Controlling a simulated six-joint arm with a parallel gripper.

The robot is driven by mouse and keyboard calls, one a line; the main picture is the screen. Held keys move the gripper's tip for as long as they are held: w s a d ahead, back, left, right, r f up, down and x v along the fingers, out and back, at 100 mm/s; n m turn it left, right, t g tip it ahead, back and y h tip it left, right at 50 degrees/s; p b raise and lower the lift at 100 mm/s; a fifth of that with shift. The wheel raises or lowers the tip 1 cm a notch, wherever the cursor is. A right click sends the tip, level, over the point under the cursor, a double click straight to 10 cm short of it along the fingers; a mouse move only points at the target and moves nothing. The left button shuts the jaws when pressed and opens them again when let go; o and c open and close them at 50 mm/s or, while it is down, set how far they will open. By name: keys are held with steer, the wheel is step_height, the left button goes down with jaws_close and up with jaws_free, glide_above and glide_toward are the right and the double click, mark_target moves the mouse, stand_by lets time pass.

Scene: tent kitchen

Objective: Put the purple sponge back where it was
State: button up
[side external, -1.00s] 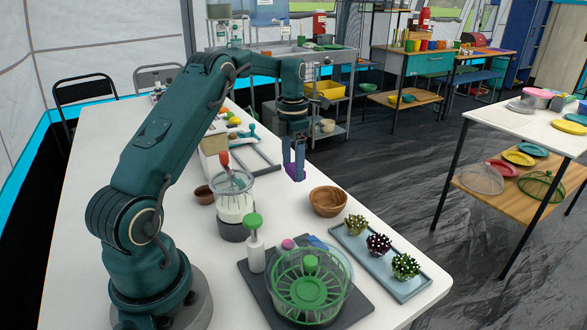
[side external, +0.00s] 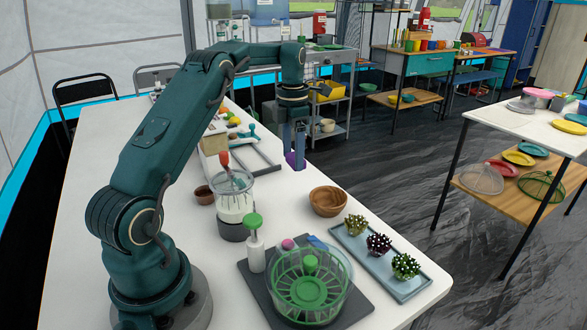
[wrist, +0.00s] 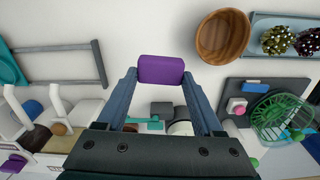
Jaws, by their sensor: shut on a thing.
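The purple sponge (wrist: 161,69) is held between the tips of my gripper (wrist: 160,76) in the wrist view, with white table behind it. In the side external view my gripper (side external: 295,160) points down near the table's right edge, beyond the wooden bowl. Only a small part of the sponge (side external: 290,159) shows there beside the fingers. Its exact height above the table is hard to tell.
The wooden bowl (side external: 328,201) stands nearest my gripper. A blue-grey tray (side external: 418,284) with several small plants and a dark board (side external: 367,307) with a green salad spinner (side external: 309,285) lie in front. A rack (side external: 262,150) lies to the left of my gripper.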

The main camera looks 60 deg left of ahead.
steer(key=shift+s+d+f+m, duration=0.15)
steer(key=shift+s+f+m, duration=0.1)
steer(key=shift+f+m, duration=0.1)
step_height(320, 180, up, 2)
steer(key=r+m, duration=0.1)
steer(key=m, duration=0.2)
glide_above(268, 211)
steer(key=shift+d+f, duration=0.1)
steer(key=shift+f, duration=4.9)
steer(key=shift+f, duration=0.15)
steer(key=o, duration=1.3)
